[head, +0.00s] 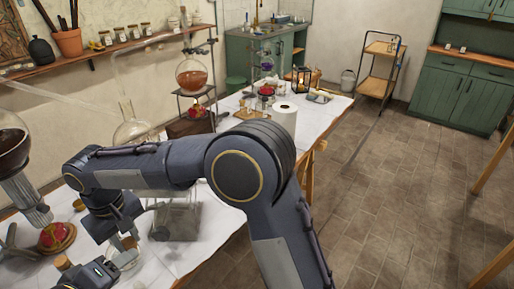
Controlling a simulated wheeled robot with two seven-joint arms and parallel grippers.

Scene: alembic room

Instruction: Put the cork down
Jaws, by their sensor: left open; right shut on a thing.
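My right gripper (122,232) reaches in over the table at the left and points down. It is shut on a small tan piece that looks like the cork (130,242), low over a clear glass jar (125,259). I cannot tell whether the cork touches the jar. My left gripper (100,270) is lower, at the bottom edge beside the jar. It is open, but its fingers are mostly hidden. Another cork-like stopper (63,263) shows left of it, and one more (79,205) further back.
A dark-filled flask (12,150) stands at the left. Bare cloth lies right of the box.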

